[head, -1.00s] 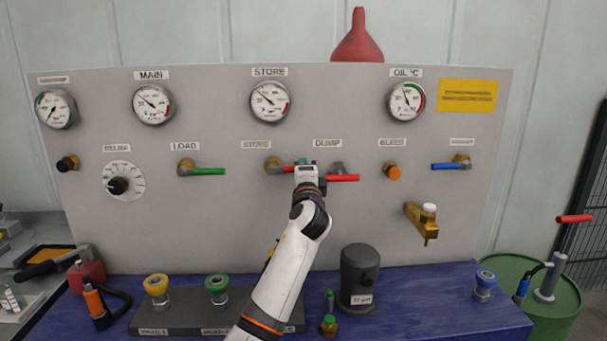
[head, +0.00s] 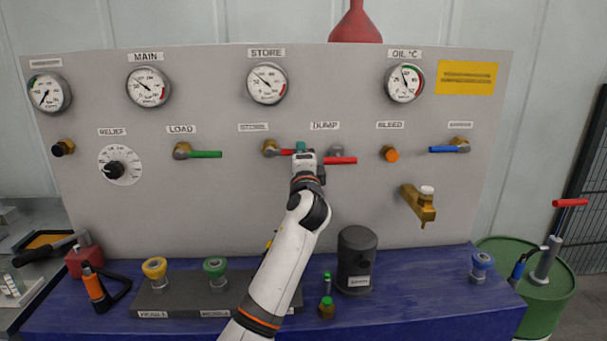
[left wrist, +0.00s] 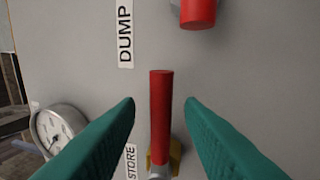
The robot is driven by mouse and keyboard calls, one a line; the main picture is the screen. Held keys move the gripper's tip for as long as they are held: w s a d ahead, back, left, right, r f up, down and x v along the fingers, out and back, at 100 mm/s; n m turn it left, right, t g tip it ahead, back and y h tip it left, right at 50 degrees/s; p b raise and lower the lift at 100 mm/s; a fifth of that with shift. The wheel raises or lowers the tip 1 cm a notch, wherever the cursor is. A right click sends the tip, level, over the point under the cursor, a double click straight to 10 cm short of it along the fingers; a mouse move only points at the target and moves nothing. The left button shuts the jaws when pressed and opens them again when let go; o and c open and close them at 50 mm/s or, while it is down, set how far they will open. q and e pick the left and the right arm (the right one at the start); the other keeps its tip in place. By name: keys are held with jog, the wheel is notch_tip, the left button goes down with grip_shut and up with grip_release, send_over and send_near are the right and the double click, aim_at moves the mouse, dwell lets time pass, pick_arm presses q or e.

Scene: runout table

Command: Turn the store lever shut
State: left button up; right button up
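The store lever (head: 285,152) has a red handle on a brass hub, below the small store label on the panel. Its handle points right, about level. In the left wrist view the red handle (left wrist: 161,105) lies between my two teal fingers, with a gap on each side. My left gripper (left wrist: 160,103) is open around it and not touching it; in the head view the gripper (head: 301,149) covers the handle's end. My right gripper is in neither view.
The red dump lever (head: 341,161) is close on the right of my left gripper, also level. The green load lever (head: 206,154) is to the left. A dark cylinder (head: 357,262) and coloured fittings stand on the blue bench (head: 420,288) below.

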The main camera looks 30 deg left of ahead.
pick_arm(q)
jog(key=b+v, duration=0.1)
jog(key=v, duration=0.8)
jog(key=shift+s+d, duration=0.15)
jog(key=shift+s, duration=0.1)
